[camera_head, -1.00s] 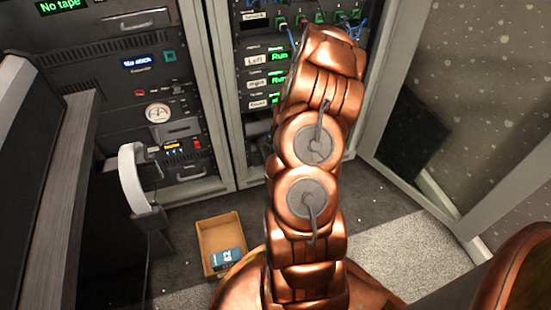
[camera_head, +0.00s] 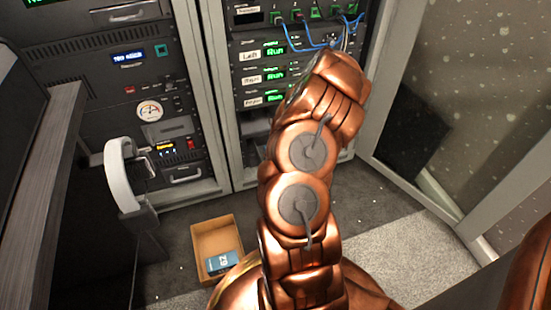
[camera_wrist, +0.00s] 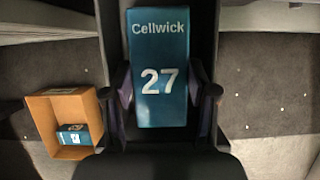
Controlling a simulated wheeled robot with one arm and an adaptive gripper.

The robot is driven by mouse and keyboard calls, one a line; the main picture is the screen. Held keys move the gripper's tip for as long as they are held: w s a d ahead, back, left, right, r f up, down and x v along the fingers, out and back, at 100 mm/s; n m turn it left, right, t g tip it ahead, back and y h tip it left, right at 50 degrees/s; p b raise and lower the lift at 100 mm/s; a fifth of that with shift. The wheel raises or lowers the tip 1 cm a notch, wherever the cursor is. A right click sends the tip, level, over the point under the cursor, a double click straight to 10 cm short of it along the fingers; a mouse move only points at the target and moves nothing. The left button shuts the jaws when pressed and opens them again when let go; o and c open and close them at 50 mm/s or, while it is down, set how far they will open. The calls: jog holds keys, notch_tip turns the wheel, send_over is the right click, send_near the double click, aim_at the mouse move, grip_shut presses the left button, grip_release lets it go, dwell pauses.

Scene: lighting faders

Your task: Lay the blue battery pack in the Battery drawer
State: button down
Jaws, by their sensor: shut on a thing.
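My gripper (camera_wrist: 165,92) is shut on a blue battery pack (camera_wrist: 158,50) marked "Cellwick 27" in the wrist view, with one finger on each side. The pack's printed face is towards the wrist camera. In the head view my arm hides the gripper and this pack. A drawer front with a handle (camera_head: 183,173) sits low in the left rack. Its label is not readable, so I cannot tell whether it is the Battery drawer.
An open cardboard box (camera_head: 213,232) on the floor holds another blue pack (camera_head: 222,262) marked "62". A white curved part (camera_head: 119,178) stands before the left rack (camera_head: 88,92). The right rack (camera_head: 258,105) has blue cables (camera_head: 320,33). Carpet is clear around the box.

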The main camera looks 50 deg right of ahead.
jog(key=shift+f, duration=0.4)
jog(key=shift+f+b, duration=0.2)
jog(key=shift+b, duration=0.15)
jog(key=c, duration=0.6)
grip_release()
jog(key=shift+r, duration=0.2)
